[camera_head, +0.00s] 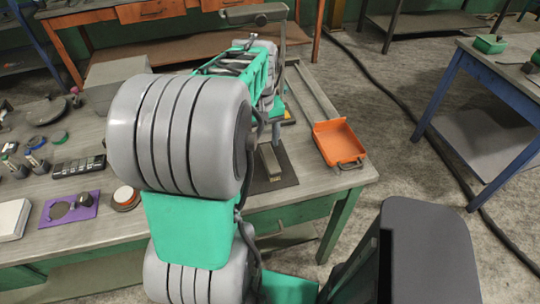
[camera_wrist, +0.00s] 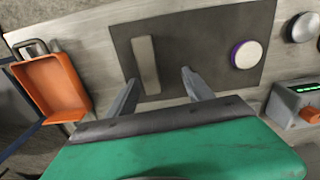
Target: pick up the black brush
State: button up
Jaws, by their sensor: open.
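A narrow, upright-looking grey-brown bar (camera_wrist: 146,64) lies on a dark mat (camera_wrist: 200,35) in the wrist view. It is the only brush-like thing I see there, but it looks grey rather than black and I cannot make out bristles. In the head view the bar (camera_head: 270,161) shows on the mat (camera_head: 285,172), partly beside my arm. My gripper (camera_wrist: 160,75) is open and empty, its two fingers apart. The height gap is hard to tell.
A white round piece with a purple rim (camera_wrist: 246,54) lies on the mat. An orange tray (camera_head: 340,143) sits at the workbench's right edge (camera_head: 362,176). A device with a green display (camera_wrist: 303,89) stands at the wrist view's right. Several small items crowd the bench's left.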

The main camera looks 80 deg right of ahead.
aim_at(270, 157)
jog(key=shift+s+d, duration=0.15)
jog(key=shift+s, duration=0.35)
jog(key=shift+s+d, duration=0.15)
jog(key=shift+s, duration=0.35)
notch_tip(270, 157, down, 8)
jog(key=shift+d+r+p, duration=0.15)
jog(key=shift+p, duration=0.35)
jog(key=shift+c, duration=0.2)
grip_shut()
